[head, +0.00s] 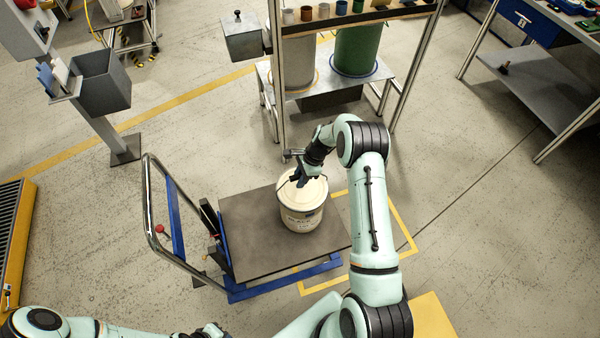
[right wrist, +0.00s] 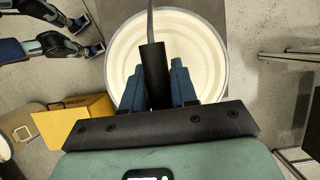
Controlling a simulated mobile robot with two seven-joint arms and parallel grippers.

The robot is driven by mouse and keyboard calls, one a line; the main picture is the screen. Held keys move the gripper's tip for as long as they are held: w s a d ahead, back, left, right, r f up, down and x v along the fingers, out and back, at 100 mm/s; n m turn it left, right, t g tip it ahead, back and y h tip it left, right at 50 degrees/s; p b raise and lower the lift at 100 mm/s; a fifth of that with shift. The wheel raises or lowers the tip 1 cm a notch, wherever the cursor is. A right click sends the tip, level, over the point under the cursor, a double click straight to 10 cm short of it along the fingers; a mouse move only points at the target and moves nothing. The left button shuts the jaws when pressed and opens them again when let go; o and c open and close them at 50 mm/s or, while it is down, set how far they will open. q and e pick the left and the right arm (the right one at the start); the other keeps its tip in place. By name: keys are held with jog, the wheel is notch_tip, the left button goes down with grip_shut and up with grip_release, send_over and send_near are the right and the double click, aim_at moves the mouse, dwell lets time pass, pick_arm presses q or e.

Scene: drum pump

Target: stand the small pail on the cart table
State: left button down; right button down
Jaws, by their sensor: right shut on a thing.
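The small pail (head: 301,218) is cream-white with a dark printed label and looks upright. In the head view it is over the right part of the cart table (head: 250,225), a flat grey top on a blue frame. I cannot tell whether its base touches the table. My right gripper (head: 301,180) is above the pail, shut on its handle. In the right wrist view the fingers (right wrist: 158,88) close around the black handle grip, above the pale round pail top (right wrist: 205,55). My left arm shows at the bottom left of the head view; its gripper's opening cannot be made out.
The cart's push handle (head: 149,205) rises at the left. A yellow floor outline (head: 404,222) lies right of the cart. Behind stands a rack with a green drum (head: 357,50). A grey bin (head: 101,82) on a post is at the back left. Floor to the right is clear.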

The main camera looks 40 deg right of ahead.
jog(key=shift+w, duration=0.2)
jog(key=c, duration=1.2)
grip_release()
jog(key=shift+s+f, duration=0.15)
jog(key=shift+c, duration=0.2)
jog(key=o, duration=0.4)
jog(key=shift+c, duration=0.2)
jog(key=v, duration=1.2)
jog(key=shift+s+a, duration=0.1)
